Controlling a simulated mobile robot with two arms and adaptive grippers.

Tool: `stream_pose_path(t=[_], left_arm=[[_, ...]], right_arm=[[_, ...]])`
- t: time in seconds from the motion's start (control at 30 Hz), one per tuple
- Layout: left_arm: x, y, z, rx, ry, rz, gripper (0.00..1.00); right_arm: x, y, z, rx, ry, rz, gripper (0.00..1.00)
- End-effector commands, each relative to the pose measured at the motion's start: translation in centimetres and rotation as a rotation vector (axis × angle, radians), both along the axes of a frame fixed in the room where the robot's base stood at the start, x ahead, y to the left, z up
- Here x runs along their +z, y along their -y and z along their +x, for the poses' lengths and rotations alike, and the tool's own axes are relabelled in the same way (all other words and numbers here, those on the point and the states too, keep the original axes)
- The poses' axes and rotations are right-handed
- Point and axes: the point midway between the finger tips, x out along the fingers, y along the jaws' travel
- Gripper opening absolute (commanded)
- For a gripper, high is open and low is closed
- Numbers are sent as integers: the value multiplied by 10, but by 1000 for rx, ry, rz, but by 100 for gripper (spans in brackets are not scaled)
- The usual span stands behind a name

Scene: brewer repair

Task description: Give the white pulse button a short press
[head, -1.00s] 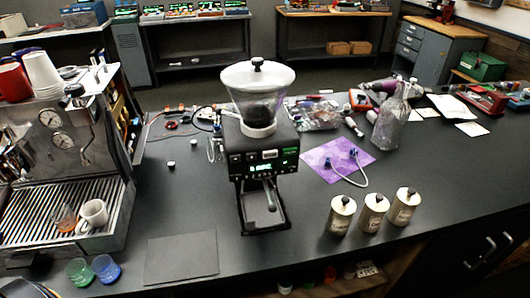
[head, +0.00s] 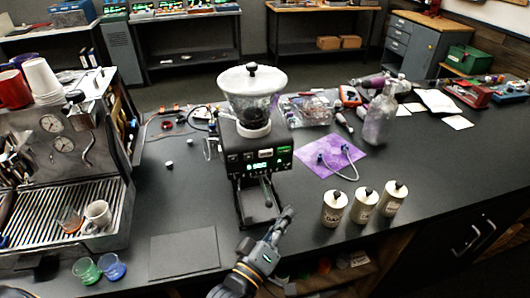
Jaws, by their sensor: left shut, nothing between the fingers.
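The black coffee grinder (head: 258,150) stands on the dark counter, with a clear, white-lidded hopper on top. Its front panel has a lit green display (head: 259,166). A small white button (head: 265,153), likely the pulse button, sits on the panel above the display; any lettering is too small to read. My left gripper (head: 287,213) is shut and empty, below and to the right of the panel, near the grinder's base. It is apart from the button and does not cover it. My right gripper is out of view.
Three labelled canisters (head: 363,205) stand right of my left gripper. A purple mat (head: 330,160) with a cable lies behind them. A dark flat mat (head: 185,253) lies front left, and an espresso machine (head: 60,170) stands at the left. Counter between machine and grinder is mostly clear.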

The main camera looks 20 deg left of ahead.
Motion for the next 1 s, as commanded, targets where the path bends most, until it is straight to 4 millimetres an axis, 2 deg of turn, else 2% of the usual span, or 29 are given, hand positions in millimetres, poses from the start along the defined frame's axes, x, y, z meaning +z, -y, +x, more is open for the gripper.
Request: stream_pose_path(t=[0.03,0.1,0.2,0.3,0.77,1.0], left_arm=[[19,-2,0,11,59,-69,0],[41,-5,-1,24,132,-155,0],[62,-10,-4,34,207,-243,0],[74,-13,-6,39,251,-291,0],[77,-16,-6,40,265,-307,0],[77,-29,13,40,267,-303,0]], right_arm=[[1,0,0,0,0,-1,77],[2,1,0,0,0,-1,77],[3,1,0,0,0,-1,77],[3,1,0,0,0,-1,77],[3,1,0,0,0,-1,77],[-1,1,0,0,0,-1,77]])
